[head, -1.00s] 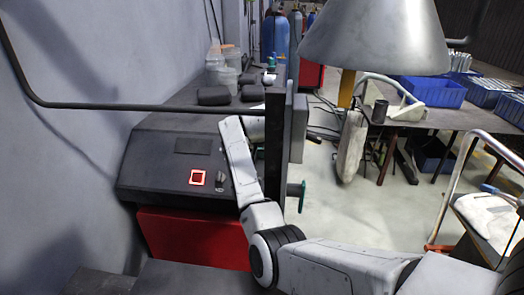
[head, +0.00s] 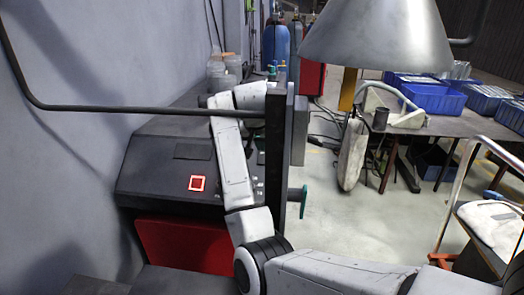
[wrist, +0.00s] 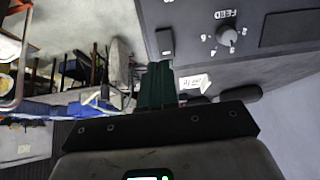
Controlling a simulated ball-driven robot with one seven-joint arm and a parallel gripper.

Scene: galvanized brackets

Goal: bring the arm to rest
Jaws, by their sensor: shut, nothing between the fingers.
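My arm (head: 232,165) rises from the lower right of the head view. Its upright link stands in front of the dark machine console, and the links beyond bend right behind a dark post. My gripper is hidden in the head view. In the wrist view, the dark green fingers of my gripper (wrist: 157,84) are shut together with nothing between them. They appear near a console panel with a FEED knob (wrist: 226,36); I cannot tell the exact gap.
A dark post (head: 276,150) and a black horizontal rail (head: 130,109) stand close to my arm. A grey conical hood (head: 375,35) hangs right. A bench with blue bins (head: 435,97) is farther back; floor between is partly clear.

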